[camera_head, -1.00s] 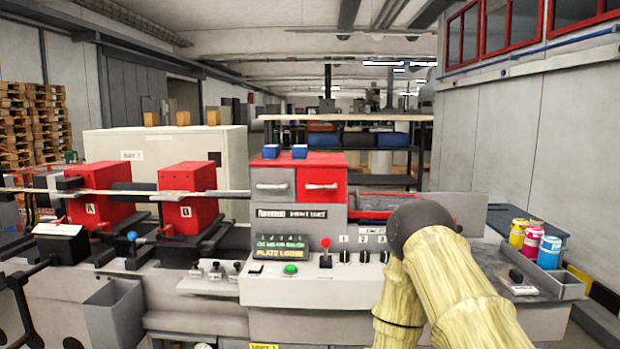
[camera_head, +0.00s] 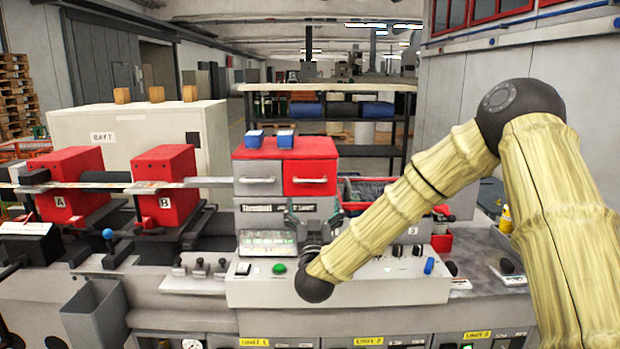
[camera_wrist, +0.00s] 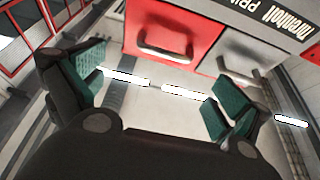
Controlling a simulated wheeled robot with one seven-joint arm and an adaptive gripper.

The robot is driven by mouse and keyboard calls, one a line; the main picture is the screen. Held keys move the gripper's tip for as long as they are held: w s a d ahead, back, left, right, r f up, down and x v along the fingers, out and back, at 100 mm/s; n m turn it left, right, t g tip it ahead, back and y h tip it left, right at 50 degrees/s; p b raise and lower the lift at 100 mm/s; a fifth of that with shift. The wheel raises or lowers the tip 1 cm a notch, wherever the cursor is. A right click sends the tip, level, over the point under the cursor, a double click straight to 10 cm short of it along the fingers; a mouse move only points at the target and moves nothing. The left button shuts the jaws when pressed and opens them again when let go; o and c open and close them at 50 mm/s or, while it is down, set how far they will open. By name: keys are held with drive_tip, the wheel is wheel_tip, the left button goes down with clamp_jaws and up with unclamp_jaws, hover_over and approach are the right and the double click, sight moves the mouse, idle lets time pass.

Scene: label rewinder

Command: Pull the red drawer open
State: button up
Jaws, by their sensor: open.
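The red drawer (camera_head: 310,172) is at the right of the upper machine housing, beside a grey drawer (camera_head: 258,187). Its front looks flush with its neighbour, and it carries a pale bar handle (camera_head: 310,181). In the wrist view the red drawer (camera_wrist: 193,22) and its metal handle (camera_wrist: 164,50) show at the top, seen tilted. My gripper (camera_head: 308,212) stands just below and in front of the red drawer in the head view. In the wrist view my gripper (camera_wrist: 152,95) is open and empty, its green-padded fingers wide apart. The handle lies beyond the gap between them, apart from both.
The control panel (camera_head: 365,285) with knobs and a green button lies under my arm. Red units A (camera_head: 70,190) and B (camera_head: 164,185) stand to the left.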

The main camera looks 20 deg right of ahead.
sight(310, 182)
drive_tip(key=p+x, duration=0.1)
drive_tip(key=x, duration=0.2)
drive_tip(key=p+x, duration=0.1)
drive_tip(key=x, duration=0.2)
drive_tip(key=p+x, duration=0.2)
drive_tip(key=x, duration=0.1)
drive_tip(key=shift+w+a, duration=0.2)
drive_tip(key=shift+a, duration=0.1)
drive_tip(key=shift+w+d+r, duration=0.15)
drive_tip(key=shift+w+d, duration=0.05)
drive_tip(key=shift+w, duration=0.35)
drive_tip(key=c, duration=1.2)
drive_tip(key=shift+o, duration=0.2)
drive_tip(key=shift+s+a, duration=0.1)
drive_tip(key=shift+a, duration=0.05)
